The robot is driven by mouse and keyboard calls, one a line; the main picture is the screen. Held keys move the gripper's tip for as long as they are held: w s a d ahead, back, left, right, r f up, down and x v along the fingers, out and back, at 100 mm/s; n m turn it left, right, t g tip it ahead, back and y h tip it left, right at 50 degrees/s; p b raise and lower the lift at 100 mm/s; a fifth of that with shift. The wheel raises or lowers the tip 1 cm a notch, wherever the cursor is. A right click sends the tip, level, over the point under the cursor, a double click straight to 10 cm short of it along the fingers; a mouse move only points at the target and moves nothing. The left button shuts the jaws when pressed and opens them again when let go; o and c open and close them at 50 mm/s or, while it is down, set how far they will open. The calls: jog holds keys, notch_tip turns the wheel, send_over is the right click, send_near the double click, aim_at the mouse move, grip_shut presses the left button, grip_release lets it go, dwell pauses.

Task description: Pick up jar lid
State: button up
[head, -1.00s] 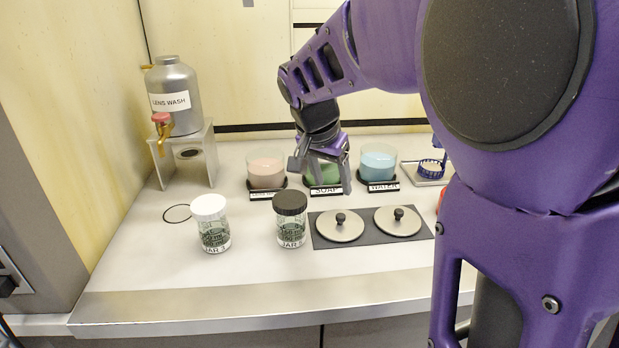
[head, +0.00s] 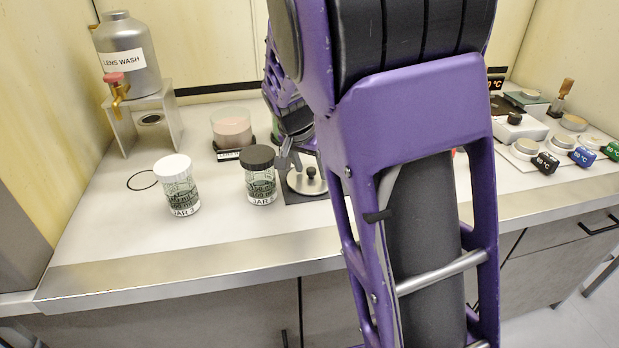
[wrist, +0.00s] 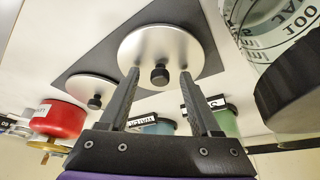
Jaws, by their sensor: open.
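A round flat metal lid with a black knob (head: 298,184) lies on a dark mat; it fills the upper middle of the wrist view (wrist: 140,45). A second such lid (wrist: 72,88) lies beside it and is hidden in the head view. My gripper (wrist: 159,73) is open and empty, pointing at the first lid, with the knob between its fingertips in the picture. I cannot tell the remaining gap. In the head view my gripper (head: 303,158) is partly hidden behind my arm. Jars with a white lid (head: 172,165) and a black lid (head: 257,156) stand to the left.
The black-lidded jar (wrist: 290,95) stands close to the right of my gripper in the wrist view. A pink cup (head: 232,128) stands behind the jars, a lens wash bottle (head: 130,62) at the back left. Small bottles and devices (head: 545,160) are at the right. The front counter is clear.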

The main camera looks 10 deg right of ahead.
grip_shut()
jog(key=shift+r, duration=0.15)
dwell(0.4)
